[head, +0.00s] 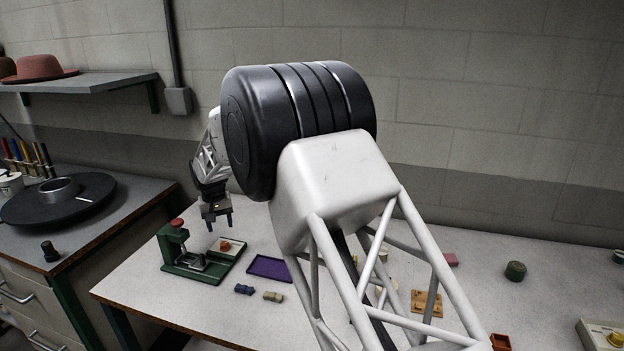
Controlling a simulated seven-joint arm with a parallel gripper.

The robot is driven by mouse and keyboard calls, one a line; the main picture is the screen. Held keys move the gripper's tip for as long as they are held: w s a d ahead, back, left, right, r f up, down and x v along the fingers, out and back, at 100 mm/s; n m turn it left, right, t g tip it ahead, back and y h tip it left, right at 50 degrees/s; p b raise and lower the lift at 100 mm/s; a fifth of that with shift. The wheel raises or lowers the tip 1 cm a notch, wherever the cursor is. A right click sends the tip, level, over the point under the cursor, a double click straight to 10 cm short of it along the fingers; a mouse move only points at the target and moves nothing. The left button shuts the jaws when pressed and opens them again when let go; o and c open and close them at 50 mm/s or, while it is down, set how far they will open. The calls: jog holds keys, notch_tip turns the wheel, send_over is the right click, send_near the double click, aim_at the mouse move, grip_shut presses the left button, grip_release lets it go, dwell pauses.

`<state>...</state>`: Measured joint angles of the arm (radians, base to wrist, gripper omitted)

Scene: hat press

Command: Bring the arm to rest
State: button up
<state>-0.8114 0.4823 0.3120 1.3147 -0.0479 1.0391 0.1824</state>
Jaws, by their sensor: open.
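My gripper (217,217) hangs fingers down above the table, at the left of the picture. It is open, and nothing shows between its fingertips. It is above and a little right of a green press (190,262) with a red knob, apart from the tabletop. My arm's large black joint and white truss link fill the middle of the view and hide part of the table behind them.
On the white table (140,290) lie a purple tray (270,267), a blue piece (244,289), a tan piece (273,297), a wooden block (426,303) and a dark green round item (515,270). A side counter (130,188) holds a black disc (85,195). A hat (40,68) sits on the shelf.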

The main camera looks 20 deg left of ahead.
jog(key=s+d+r+m, duration=0.15)
jog(key=d+r, duration=0.55)
jog(key=d, duration=0.7)
jog(key=s+d+r+m+t, duration=0.15)
jog(key=d+r, duration=0.45)
jog(key=d, duration=0.8)
jog(key=s+d+r+g, duration=0.1)
jog(key=s+d+r, duration=0.2)
jog(key=d+r, duration=0.8)
jog(key=s+d+f+m+t, duration=0.1)
jog(key=s+d, duration=0.6)
jog(key=d, duration=0.4)
jog(key=s+d+f+m, duration=0.1)
jog(key=s+d+m, duration=0.1)
jog(key=s+d, duration=0.75)
jog(key=s+d+f, duration=0.2)
jog(key=s+d, duration=0.4)
jog(key=s, duration=0.2)
jog(key=s+d+f+m, duration=0.1)
jog(key=s+d+f, duration=0.2)
jog(key=s+d, duration=0.3)
jog(key=s+t, duration=0.1)
jog(key=s, duration=0.1)
jog(key=shift+s+d+m, duration=0.15)
jog(key=shift+s+m, duration=0.15)
jog(key=shift+s, duration=0.1)
